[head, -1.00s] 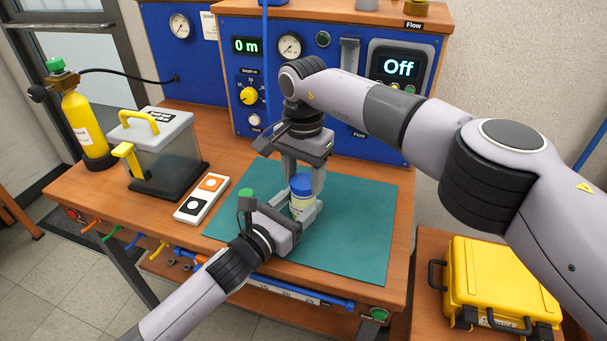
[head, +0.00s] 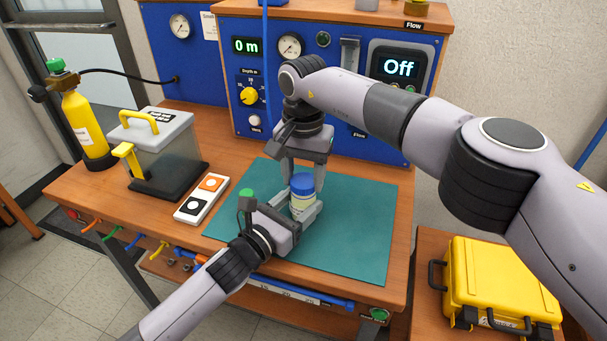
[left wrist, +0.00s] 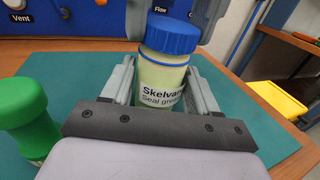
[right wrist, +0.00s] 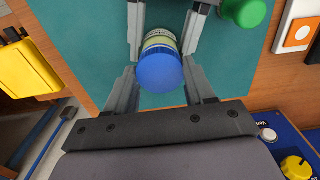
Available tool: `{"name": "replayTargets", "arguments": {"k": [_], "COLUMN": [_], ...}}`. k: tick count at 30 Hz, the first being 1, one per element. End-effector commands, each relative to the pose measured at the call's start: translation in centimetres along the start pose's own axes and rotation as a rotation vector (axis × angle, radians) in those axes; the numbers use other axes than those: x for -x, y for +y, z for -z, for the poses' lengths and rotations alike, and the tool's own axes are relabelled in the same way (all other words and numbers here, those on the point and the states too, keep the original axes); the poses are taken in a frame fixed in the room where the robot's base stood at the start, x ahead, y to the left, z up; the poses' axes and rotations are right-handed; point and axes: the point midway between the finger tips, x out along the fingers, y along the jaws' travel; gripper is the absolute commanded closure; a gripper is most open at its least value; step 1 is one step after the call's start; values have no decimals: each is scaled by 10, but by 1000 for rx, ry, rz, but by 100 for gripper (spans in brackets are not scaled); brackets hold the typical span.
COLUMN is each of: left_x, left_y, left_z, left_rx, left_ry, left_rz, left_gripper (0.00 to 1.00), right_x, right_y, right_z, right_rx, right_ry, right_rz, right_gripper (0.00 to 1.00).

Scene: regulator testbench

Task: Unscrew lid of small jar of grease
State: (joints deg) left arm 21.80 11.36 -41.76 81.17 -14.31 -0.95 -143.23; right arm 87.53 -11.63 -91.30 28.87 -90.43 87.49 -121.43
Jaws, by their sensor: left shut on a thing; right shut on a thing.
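The small grease jar (head: 302,205) stands upright over the green mat, with a pale body and a blue lid (head: 302,184). The left wrist view shows its label (left wrist: 163,93), reading "Skelvan… Seal gre…". My left gripper (head: 303,212) comes in low from the front left and is shut on the jar's body. My right gripper (head: 303,178) reaches down from above and is shut on the blue lid, which also shows between its fingers in the right wrist view (right wrist: 160,72). The lid sits on the jar. I cannot tell whether the jar's base touches the mat.
A green-capped bottle (left wrist: 22,115) stands close to my left gripper. A white switch box (head: 201,199) lies left of the green mat (head: 365,235). A grey box with a yellow handle (head: 163,145) and a yellow cylinder (head: 86,125) stand farther left. The blue panel (head: 225,110) rises behind.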

Motion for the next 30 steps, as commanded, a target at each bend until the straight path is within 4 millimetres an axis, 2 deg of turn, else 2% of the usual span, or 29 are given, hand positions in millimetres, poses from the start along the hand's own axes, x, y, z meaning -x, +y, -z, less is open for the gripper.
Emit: {"name": "replayTargets", "arguments": {"k": [15,26,30], "left_x": [0,0,0], "left_y": [0,0,0], "left_z": [2,2,2], "left_rx": [0,0,0], "left_ry": [4,4,4], "left_rz": [0,0,0], "left_gripper": [100,100,100], "right_x": [18,20,27], "right_y": [0,0,0], "right_z": [0,0,0], "right_rx": [-1,-1,-1], "right_ry": [0,0,1], "right_rz": [1,1,2], "right_gripper": [83,83,83]}}
